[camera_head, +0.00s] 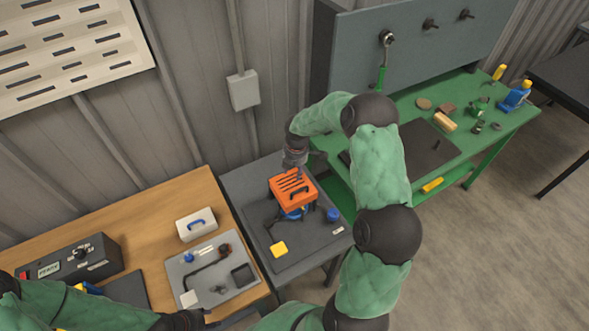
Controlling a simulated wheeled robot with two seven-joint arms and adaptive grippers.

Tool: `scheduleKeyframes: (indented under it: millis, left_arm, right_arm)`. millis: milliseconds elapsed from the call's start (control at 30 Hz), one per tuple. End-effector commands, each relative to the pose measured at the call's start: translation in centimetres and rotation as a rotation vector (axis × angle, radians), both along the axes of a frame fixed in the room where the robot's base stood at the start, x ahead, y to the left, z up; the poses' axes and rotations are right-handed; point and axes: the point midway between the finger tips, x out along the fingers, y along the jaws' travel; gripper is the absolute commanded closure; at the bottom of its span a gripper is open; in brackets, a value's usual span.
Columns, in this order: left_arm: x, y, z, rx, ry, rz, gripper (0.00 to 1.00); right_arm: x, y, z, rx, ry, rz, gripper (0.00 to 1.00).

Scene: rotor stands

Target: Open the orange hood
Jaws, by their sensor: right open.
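The orange hood (281,188) has dark slots in its top and a dark handle. It sits over a blue unit (291,213) on the dark grey table in the middle. I cannot tell whether it is slightly raised. My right gripper (297,172) is open at the hood's back edge, pointing down at it; contact is unclear. My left gripper (190,320) is low at the bottom edge, near the grey tray, partly cut off; its fingers are too unclear to read.
A wooden bench at left holds a grey tray (249,285), a white box (196,224) and a dark control box (98,265). A green workbench (507,122) with tools stands right.

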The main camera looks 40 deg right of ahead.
Motion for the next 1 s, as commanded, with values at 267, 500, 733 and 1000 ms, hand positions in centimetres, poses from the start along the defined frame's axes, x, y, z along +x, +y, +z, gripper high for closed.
scheduleKeyframes:
  millis: [267, 500, 733, 1000]
  left_arm:
    - [0.0, 0.0, 0.6, 0.000, 0.000, 0.000, 0.60]
    - [0.0, 0.0, 1.9, 0.000, 0.000, 0.000, 0.60]
    - [0.0, 0.0, 3.1, 0.000, 0.000, 0.000, 0.60]
    - [0.0, 0.0, 3.8, 0.000, 0.000, 0.000, 0.60]
  right_arm:
    - [0.0, 0.0, 0.9, 0.000, -0.001, 0.000, 0.53]
    - [-0.3, 0.0, 3.0, 0.000, -0.001, 0.000, 0.53]
    - [-0.4, 0.1, 4.9, 0.000, -0.001, 0.000, 0.53]
    - [-0.6, 0.1, 6.1, 0.000, 0.000, 0.000, 0.53]
